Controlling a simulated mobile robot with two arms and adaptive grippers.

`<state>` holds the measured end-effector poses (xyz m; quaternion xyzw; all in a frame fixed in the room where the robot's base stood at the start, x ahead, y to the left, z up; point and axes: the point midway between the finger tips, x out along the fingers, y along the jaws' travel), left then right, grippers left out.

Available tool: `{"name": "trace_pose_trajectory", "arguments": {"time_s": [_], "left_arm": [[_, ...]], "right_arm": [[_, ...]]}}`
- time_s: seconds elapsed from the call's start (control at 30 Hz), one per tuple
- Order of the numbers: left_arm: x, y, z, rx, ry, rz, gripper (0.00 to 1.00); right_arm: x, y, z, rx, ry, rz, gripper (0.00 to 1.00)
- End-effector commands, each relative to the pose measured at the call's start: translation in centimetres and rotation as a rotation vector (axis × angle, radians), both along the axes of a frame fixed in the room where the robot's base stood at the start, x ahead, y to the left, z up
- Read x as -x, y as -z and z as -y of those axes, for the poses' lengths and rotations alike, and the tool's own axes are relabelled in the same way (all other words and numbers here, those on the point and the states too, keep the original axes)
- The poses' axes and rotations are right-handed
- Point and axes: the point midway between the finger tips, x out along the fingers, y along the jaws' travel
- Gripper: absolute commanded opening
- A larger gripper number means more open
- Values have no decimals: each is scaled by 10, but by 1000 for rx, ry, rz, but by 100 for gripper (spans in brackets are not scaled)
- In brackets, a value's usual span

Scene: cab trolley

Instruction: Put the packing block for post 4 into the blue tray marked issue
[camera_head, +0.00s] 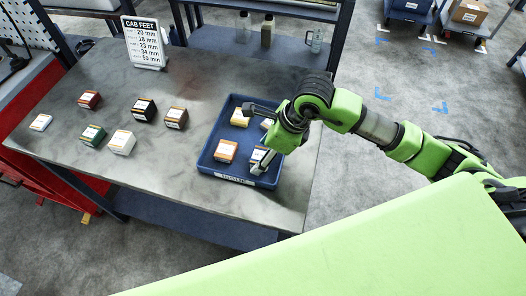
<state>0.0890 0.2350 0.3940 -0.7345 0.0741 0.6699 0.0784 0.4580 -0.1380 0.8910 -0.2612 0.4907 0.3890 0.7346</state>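The blue tray (206,160) is at the right end of the grey table, with a label on its front edge that is too small to read. It holds several blocks, among them a yellowish one (239,118), an orange one (225,151) and one (258,155) partly hidden by my gripper. My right gripper (255,138) is over the tray's right side, its fingers spread apart. I see nothing held between them. Several more blocks stand on the table: white (40,122), red-brown (89,99), green (92,135), cream (122,142), dark (144,110) and brown (176,118). Their labels are unreadable.
A white "CAB FEET" sign (144,43) at the back of the table lists 20, 18, 23, 34 and 50 mm. Bottles (267,32) and a clear mug (314,40) stand on a shelf behind. Trolleys with boxes (469,12) are far right. The table's front is clear.

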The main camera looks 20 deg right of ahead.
Motion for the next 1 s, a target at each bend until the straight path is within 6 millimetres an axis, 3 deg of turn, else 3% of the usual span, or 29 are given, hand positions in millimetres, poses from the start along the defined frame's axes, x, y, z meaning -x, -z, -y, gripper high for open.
{"name": "trace_pose_trajectory", "arguments": {"time_s": [0.27, 0.7, 1.0], "left_arm": [[0, -3, 0, -1, -1, 0, 42], [0, 12, -1, -1, -2, 0, 42], [0, 14, -1, -1, -2, 0, 42]], "right_arm": [[0, -7, 2, 0, 1, 2, 58], [19, -88, 30, 3, 0, 6, 58], [26, -113, 38, 1, 0, 0, 58]]}}
